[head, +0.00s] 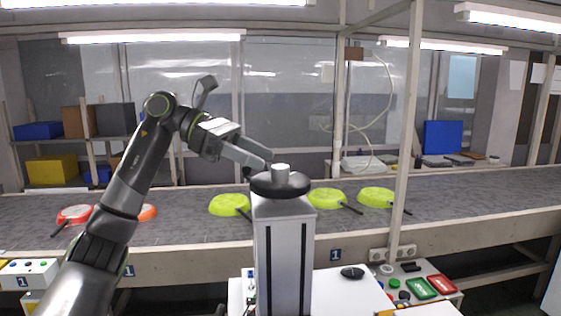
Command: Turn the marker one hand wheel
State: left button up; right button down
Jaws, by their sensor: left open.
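A dark, round, wheel-like disc (266,187) with a short white cylinder (281,173) at its middle lies flat on top of a grey column (283,240). It looks like the hand wheel, but no marker shows on it. My left gripper (267,161) reaches in from the left, just above the disc's left edge and beside the white cylinder in the picture. Its fingers are open with nothing seen between them. I cannot tell whether they touch the disc. My right gripper is out of view.
A conveyor (180,208) runs across behind, carrying yellow-green pans (229,204) and red-orange pans (75,214). A blue marker 1 (336,254) is on its front. A button panel (420,288) is at the lower right, another (28,268) at the lower left. A post (406,130) stands right.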

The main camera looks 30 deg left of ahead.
aim_at(278, 165)
pick_arm(q)
jog(key=p+x, duration=0.1)
jog(key=x, duration=0.3)
jog(key=shift+d, duration=0.1)
jog(key=shift+w+d+f, duration=0.2)
jog(key=shift+d+f, duration=0.05)
jog(key=shift+d, duration=0.2)
jog(key=c, duration=1)
jog(key=shift+r+m+g+p, duration=0.15)
jog(key=shift+m+g+p, duration=0.25)
jog(key=shift+g+p, duration=0.1)
jog(key=shift+m+g, duration=0.3)
jog(key=o, duration=1)
